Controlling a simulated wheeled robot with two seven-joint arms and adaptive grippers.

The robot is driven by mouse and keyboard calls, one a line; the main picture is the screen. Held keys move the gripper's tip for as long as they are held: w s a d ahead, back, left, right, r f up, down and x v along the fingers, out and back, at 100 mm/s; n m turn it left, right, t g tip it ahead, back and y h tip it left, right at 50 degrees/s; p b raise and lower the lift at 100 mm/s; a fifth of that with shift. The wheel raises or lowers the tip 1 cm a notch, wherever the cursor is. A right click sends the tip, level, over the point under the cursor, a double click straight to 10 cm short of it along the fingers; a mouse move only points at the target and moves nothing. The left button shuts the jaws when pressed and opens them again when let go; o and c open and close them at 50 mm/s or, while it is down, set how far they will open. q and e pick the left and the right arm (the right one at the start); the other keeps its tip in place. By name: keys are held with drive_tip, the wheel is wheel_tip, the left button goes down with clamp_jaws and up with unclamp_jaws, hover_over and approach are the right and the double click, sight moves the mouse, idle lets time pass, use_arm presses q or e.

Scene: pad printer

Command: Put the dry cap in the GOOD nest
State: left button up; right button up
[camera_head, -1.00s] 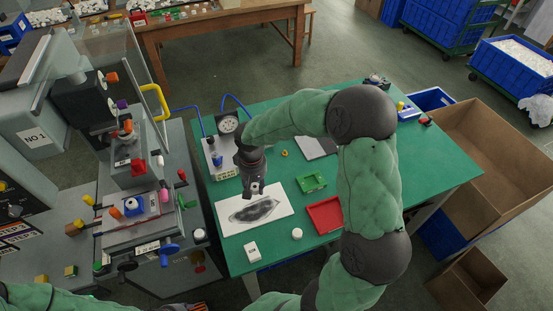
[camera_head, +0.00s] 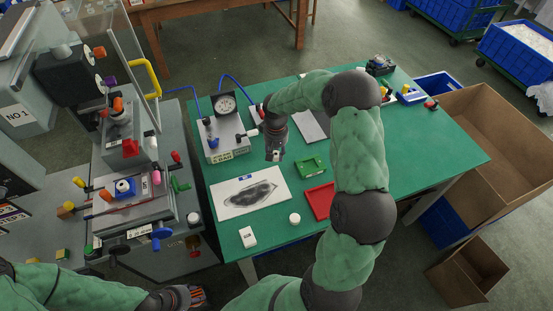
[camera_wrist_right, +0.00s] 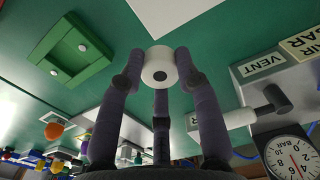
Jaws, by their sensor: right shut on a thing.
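My right gripper (camera_head: 275,155) is above the green table, between the gauge box and the green nest. The right wrist view shows the right gripper (camera_wrist_right: 160,65) shut on a white round cap (camera_wrist_right: 160,72) with a dark spot on its face. The green square nest (camera_head: 311,167) lies on the table to the right of the gripper; it also shows in the right wrist view (camera_wrist_right: 95,70), apart from the cap. I cannot read a GOOD label. My left gripper (camera_head: 188,297) is low at the bottom edge, far from the nest; its fingers are unclear.
A red tray (camera_head: 319,201) lies in front of the green nest, partly behind my right arm. A white sheet with a dark smear (camera_head: 225,207), another white cap (camera_head: 295,219) and a white block (camera_head: 248,237) lie nearby. The gauge box (camera_head: 222,150) stands left, beside the printer.

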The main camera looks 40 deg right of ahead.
sight(276, 157)
drive_tip(key=shift+w+d+f+b, duration=0.15)
drive_tip(key=shift+w+d+f, duration=0.2)
drive_tip(key=shift+f, duration=0.25)
drive_tip(key=shift+w+d+f+b, duration=0.15)
drive_tip(key=shift+w+d+f, duration=0.2)
drive_tip(key=shift+f, duration=0.2)
drive_tip(key=shift+w+d+f+b, duration=0.15)
drive_tip(key=shift+f+b, duration=0.6)
drive_tip(key=shift+f, duration=1)
drive_tip(key=shift+f, duration=0.15)
drive_tip(key=o, duration=0.7)
drive_tip(key=shift+o, duration=0.2)
